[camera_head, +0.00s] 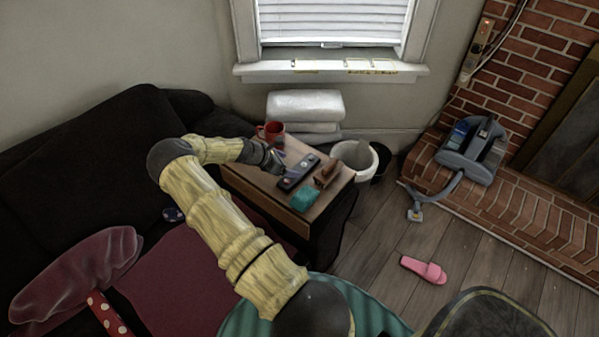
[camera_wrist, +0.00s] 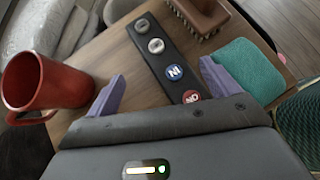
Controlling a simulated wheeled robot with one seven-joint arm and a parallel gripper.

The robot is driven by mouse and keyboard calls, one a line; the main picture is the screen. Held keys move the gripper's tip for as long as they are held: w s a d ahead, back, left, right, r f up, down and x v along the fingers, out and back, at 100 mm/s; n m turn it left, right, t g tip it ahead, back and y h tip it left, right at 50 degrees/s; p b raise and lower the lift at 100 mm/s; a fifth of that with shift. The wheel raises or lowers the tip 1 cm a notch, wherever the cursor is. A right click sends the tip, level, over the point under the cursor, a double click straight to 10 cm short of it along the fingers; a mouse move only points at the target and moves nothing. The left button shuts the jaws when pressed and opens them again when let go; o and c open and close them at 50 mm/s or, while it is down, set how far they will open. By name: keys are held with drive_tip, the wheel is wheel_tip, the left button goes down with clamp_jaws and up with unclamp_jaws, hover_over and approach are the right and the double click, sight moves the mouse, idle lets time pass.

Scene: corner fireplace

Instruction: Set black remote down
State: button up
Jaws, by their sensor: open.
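The black remote (camera_head: 299,172) lies flat on the small wooden side table (camera_head: 234,178). In the wrist view the remote (camera_wrist: 158,64) runs between my two purple fingertips, with round grey, blue and red buttons on its top. The remote's near end is hidden behind the gripper body.
A red mug (camera_wrist: 45,82) stands left of my gripper on the table. A wooden brush (camera_wrist: 197,16) and a teal cloth-like block (camera_wrist: 246,70) lie to the right of the remote. A white bin (camera_head: 367,160) stands beyond the table. A dark sofa (camera_head: 85,140) is at left.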

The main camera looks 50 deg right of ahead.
sight(299, 169)
drive_tip(key=shift+d, duration=0.15)
drive_tip(key=shift+a+f+x, duration=0.15)
drive_tip(key=shift+x, duration=1.15)
drive_tip(key=shift+a+f+x, duration=0.15)
drive_tip(key=shift+x, duration=1.15)
drive_tip(key=shift+s, duration=0.15)
drive_tip(key=c, duration=1.5)
wheel_tip(299, 169, up, 10)
